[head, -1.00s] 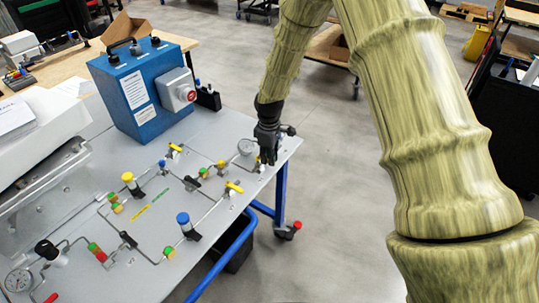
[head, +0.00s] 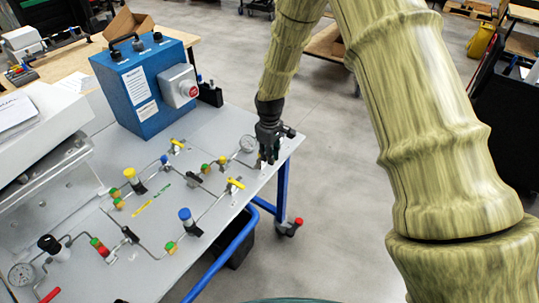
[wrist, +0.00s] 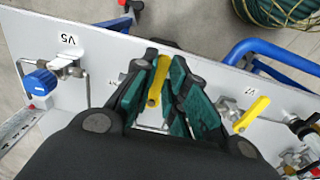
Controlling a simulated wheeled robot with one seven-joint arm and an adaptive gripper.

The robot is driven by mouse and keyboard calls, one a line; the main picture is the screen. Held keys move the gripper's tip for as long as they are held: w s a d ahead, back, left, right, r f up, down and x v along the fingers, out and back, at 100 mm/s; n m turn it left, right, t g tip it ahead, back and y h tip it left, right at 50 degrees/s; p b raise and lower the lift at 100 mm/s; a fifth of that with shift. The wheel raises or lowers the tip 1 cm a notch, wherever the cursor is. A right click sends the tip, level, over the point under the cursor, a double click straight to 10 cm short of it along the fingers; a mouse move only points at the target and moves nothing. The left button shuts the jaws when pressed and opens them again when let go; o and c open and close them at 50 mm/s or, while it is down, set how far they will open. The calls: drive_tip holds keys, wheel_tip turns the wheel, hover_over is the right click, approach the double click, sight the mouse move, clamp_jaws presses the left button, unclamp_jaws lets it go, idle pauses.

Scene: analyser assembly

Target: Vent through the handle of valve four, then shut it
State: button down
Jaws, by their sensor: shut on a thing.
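In the wrist view my gripper (wrist: 158,82) has its green-padded fingers closed on a yellow lever handle (wrist: 156,82), one on each side. The handle stands nearly upright in the picture. The small label (wrist: 112,79) beside it is partly hidden, so I cannot read its number. The valve body under the handle is mostly covered by the fingers.
In the wrist view a blue-knobbed valve (wrist: 40,82) by label V5 stands left, and another yellow lever (wrist: 251,114) by label V7 stands right. The head view shows a blue box (head: 145,88), several valves and thin tubes on the panel, and open floor to the right.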

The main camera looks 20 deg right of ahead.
drive_tip(key=c, duration=1.4)
unclamp_jaws()
drive_tip(key=shift+c, duration=0.2)
drive_tip(key=shift+r, duration=0.15)
wheel_tip(320, 180, up, 12)
